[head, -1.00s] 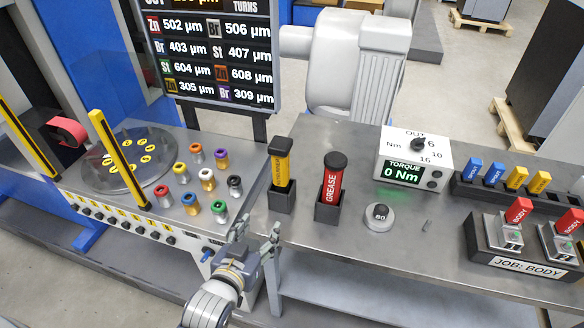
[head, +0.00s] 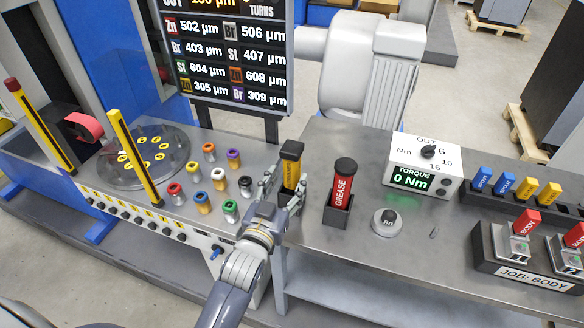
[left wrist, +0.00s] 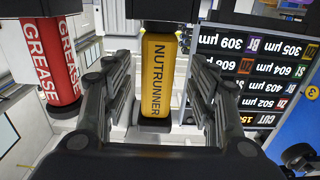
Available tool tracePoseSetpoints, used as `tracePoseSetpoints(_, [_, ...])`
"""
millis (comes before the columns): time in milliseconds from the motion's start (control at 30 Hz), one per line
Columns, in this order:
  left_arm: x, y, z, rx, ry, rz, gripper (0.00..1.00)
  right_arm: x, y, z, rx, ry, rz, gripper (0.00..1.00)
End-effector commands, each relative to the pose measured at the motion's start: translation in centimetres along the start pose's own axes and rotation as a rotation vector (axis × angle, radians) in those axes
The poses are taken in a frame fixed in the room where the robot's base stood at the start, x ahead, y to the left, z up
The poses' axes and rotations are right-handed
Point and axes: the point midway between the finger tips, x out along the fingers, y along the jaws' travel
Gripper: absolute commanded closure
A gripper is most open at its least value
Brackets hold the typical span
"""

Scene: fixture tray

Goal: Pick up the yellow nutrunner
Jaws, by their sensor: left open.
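The yellow nutrunner (head: 291,170) has a black cap and stands upright in a dark holder on the metal table, left of the red grease tool. In the left wrist view the nutrunner (left wrist: 158,75) lies between the fingers, its label readable. My left gripper (head: 283,190) is open around the nutrunner, one finger on either side. In the left wrist view gaps show between both fingers (left wrist: 160,95) and the yellow body. The lower part of the nutrunner and its holder are partly hidden by the gripper. My right gripper is not in view.
The red grease tool (head: 343,183) stands in its holder close to the right. Several coloured-top sockets (head: 218,178) stand to the left. A torque box (head: 420,165) and a round knob (head: 385,221) are farther right. A screen (head: 228,60) rises behind.

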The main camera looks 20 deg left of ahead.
Motion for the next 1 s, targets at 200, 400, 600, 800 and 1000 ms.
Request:
tracePoseSetpoints(200, [3.1, 0.3, -0.6, 0.0, 0.001, 0.001, 0.47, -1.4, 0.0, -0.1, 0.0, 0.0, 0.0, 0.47])
tracePoseSetpoints(400, [3.7, 0.3, -0.4, -0.001, 0.0, 0.001, 0.47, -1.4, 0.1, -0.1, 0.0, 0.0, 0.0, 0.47])
tracePoseSetpoints(600, [3.7, 0.3, -0.4, -0.001, 0.0, 0.001, 0.65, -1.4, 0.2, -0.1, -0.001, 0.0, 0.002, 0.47])
tracePoseSetpoints(800, [3.7, 0.3, -0.4, -0.001, 0.0, 0.001, 0.99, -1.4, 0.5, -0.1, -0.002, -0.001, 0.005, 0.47])
tracePoseSetpoints(1000, [3.7, 0.3, -0.7, -0.001, 0.007, 0.001, 0.99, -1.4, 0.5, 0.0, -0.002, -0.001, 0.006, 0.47])
